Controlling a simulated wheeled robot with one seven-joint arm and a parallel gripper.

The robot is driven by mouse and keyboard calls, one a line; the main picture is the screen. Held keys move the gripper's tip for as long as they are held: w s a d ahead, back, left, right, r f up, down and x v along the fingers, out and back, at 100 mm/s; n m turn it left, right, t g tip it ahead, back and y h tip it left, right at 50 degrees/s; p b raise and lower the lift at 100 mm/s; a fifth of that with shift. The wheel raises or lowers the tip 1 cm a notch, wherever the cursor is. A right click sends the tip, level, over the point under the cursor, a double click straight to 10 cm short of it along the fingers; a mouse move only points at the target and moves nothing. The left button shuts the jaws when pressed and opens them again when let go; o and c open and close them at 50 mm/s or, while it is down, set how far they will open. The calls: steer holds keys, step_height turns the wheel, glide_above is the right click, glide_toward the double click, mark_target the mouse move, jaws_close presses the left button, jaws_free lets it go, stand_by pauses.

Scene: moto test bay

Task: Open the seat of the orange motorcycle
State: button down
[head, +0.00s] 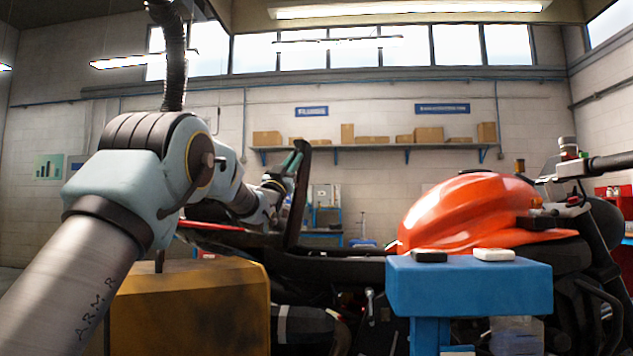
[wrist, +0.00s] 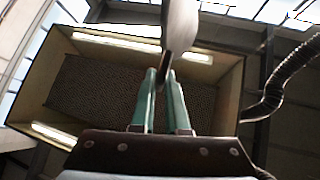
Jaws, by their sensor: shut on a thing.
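The orange motorcycle (head: 470,212) stands across the head view, its orange tank at the right. Its dark seat (head: 298,205) is tipped up, standing nearly upright at the left of the tank, with the open seat area below it. My gripper (head: 292,160) is at the seat's upper edge, its green fingers shut on it. The exact contact is small in the head view.
A yellow box (head: 190,310) stands at the near left, below my arm. A blue stand (head: 470,280) in front of the motorcycle bears a black item (head: 430,256) and a white item (head: 493,254). A wall shelf (head: 375,148) with cardboard boxes is behind.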

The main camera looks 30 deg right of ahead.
steer(key=w+a+n+t+y+b, duration=0.2)
steer(key=w+a+n+t+y, duration=0.1)
steer(key=w+a+n+t, duration=0.1)
steer(key=a+n+t, duration=0.1)
steer(key=n, duration=0.1)
steer(key=shift+n+y+b, duration=0.3)
steer(key=shift+r, duration=0.1)
steer(key=c, duration=0.9)
jaws_free()
steer(key=shift+c, duration=0.2)
steer(key=b+v, duration=0.2)
steer(key=v, duration=0.9)
steer(key=shift+w+d+b, duration=0.1)
steer(key=shift+w+b, duration=0.05)
steer(key=shift+b, duration=0.25)
